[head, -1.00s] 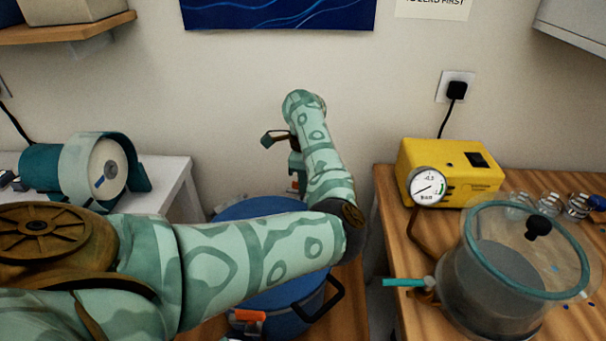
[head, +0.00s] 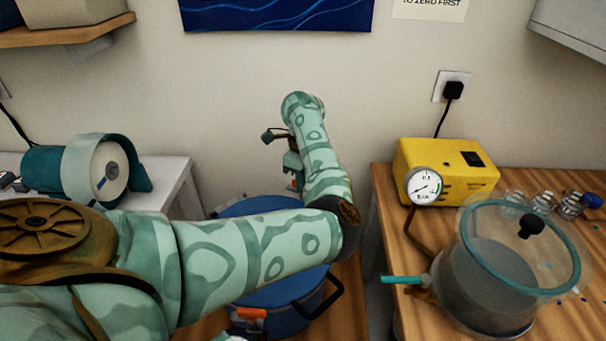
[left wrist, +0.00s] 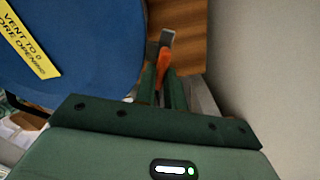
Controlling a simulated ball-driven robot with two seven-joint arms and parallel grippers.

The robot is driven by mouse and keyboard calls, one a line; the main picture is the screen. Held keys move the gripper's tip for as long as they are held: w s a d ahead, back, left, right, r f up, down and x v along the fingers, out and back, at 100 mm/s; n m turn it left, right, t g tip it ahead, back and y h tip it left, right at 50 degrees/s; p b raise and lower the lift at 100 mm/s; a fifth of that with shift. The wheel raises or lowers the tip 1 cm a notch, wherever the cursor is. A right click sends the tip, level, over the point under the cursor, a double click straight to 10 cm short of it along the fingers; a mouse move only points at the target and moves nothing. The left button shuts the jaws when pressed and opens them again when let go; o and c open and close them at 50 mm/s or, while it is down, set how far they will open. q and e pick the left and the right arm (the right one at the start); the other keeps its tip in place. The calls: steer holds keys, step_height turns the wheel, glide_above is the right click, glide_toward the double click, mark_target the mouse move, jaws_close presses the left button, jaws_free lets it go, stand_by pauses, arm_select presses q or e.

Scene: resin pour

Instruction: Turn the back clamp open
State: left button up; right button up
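The back clamp (left wrist: 163,60) shows in the left wrist view as an orange handle with a grey metal end, at the edge of the blue lid (left wrist: 75,45). My left gripper (left wrist: 162,82) has its two green fingers close together on either side of the orange handle, and they look shut on it. In the head view the blue pot (head: 290,300) stands below my left arm, which hides much of it. My right gripper is in neither view.
Another orange clamp (head: 250,313) is at the pot's front, near a black side handle (head: 332,297). A yellow pump (head: 440,172) with a gauge (head: 424,187) and a clear lidded chamber (head: 490,285) stand on the right table. The wall is close behind the pot.

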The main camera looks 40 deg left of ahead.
arm_select(q)
steer(key=o, duration=0.4)
step_height(320, 180, up, 16)
steer(key=p, duration=0.4)
steer(key=shift+r+p, duration=0.2)
steer(key=shift+p, duration=0.2)
steer(key=shift+f, duration=0.1)
